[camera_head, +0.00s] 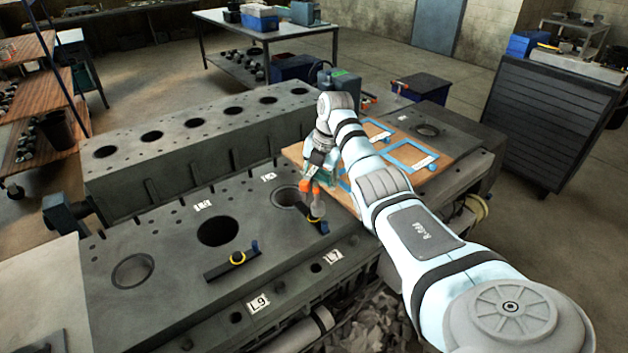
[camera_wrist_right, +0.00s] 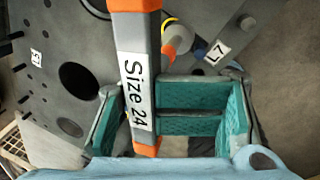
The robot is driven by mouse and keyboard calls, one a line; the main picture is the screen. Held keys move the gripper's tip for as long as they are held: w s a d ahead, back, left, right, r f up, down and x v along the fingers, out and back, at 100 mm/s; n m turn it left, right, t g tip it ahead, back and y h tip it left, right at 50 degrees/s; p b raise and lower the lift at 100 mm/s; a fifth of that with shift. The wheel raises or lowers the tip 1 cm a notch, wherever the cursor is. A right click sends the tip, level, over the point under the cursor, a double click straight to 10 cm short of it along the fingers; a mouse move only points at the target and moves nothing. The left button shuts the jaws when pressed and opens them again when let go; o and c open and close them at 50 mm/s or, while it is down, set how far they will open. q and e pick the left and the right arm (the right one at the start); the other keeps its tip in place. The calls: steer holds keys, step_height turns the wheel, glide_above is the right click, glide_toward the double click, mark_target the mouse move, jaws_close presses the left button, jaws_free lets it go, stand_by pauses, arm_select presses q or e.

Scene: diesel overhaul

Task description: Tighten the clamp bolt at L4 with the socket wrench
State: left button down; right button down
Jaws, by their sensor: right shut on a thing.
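My right gripper (camera_head: 322,166) is shut on the socket wrench (camera_head: 309,188), above the engine block. In the right wrist view, the wrench (camera_wrist_right: 136,80) has orange ends and a "Size 24" label, with teal finger pads beside it. In the head view, its lower end is just above or touching a dark clamp (camera_head: 321,227) with a yellow ring, beside a bore. I cannot tell whether it sits on the bolt. The label (camera_head: 268,177) behind that bore is too small to read surely. My left gripper is out of view.
A second dark clamp (camera_head: 216,272) with a yellow ring lies on the block at left. Labels L7 (camera_head: 333,256) and L9 (camera_head: 258,303) are on the near edge. A wooden board (camera_head: 437,173) with blue frames lies right of the wrench. Open bores (camera_head: 217,228) dot the block.

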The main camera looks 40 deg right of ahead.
steer(key=shift+w+a+t, duration=0.15)
steer(key=shift+a+t, duration=0.05)
steer(key=shift+t, duration=0.3)
steer(key=shift+f+b, duration=0.5)
steer(key=shift+f, duration=0.65)
step_height(320, 180, up, 2)
steer(key=shift+p, duration=0.6)
steer(key=n, duration=0.1)
steer(key=n+b, duration=0.1)
steer(key=n+y+b, duration=0.1)
steer(key=shift+d+f+g, duration=0.15)
steer(key=shift+f+g, duration=0.1)
steer(key=shift+g, duration=0.15)
steer(key=shift+r+n, duration=0.1)
steer(key=shift+n, duration=0.2)
